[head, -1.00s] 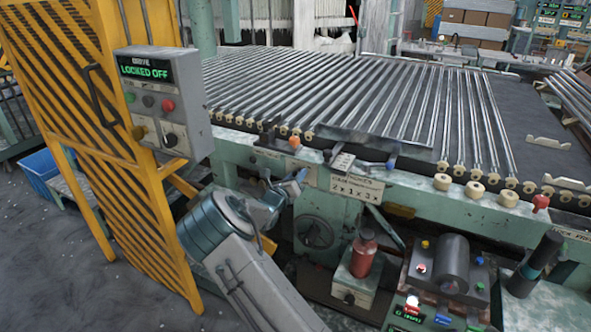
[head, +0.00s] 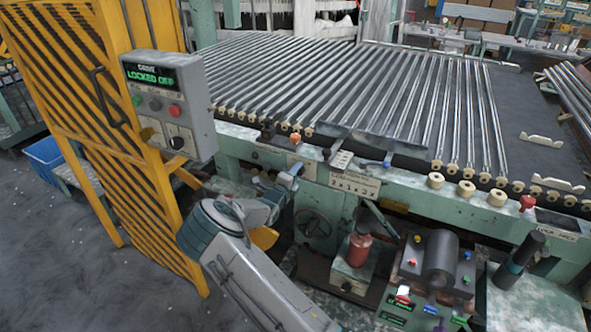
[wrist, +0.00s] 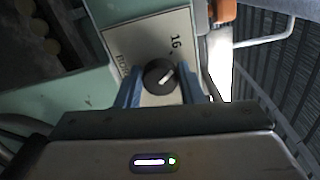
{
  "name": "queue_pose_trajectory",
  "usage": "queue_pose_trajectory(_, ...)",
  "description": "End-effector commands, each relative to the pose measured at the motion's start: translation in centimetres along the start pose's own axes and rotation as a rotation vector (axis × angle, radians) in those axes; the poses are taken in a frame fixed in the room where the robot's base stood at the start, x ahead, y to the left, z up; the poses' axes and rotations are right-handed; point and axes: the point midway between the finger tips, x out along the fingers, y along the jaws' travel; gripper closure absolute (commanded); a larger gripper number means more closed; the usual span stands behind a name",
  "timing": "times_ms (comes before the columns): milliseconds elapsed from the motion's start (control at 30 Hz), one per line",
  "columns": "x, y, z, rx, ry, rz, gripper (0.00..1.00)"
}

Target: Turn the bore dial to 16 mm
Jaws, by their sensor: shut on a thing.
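The bore dial (wrist: 160,75) is a round black knob with a white pointer line, on a pale plate (wrist: 130,45) in the wrist view. Its pointer slants toward the upper right of that picture. The label 16 is printed on the plate above the knob, and other lettering to the left is partly hidden. My gripper (wrist: 160,88) has its blue fingers on either side of the knob and is shut on it. In the head view my gripper (head: 287,178) is at the green machine's front face, and the dial is hidden there.
An orange knob (head: 295,138) is close above my gripper. The yellow guard fence (head: 95,130) and grey drive box (head: 165,100), reading LOCKED OFF, stand at left. Glass tubes (head: 370,90) cover the machine bed.

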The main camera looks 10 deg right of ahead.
Motion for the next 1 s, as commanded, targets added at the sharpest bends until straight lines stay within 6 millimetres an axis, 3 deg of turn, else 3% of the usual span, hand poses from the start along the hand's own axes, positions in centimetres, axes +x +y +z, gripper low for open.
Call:
queue_pose_trajectory(333,-0.02,-0.04,0.13,-0.147,-0.002,-0.001,0.89)
queue_pose_trajectory(900,-0.02,0.02,0.14,-0.177,-0.003,-0.001,0.89)
queue_pose_trajectory(933,-0.02,0.02,0.14,-0.177,-0.003,-0.001,0.6)
queue_pose_trajectory(1000,-0.02,0.02,0.12,-0.177,-0.003,-0.001,0.45)
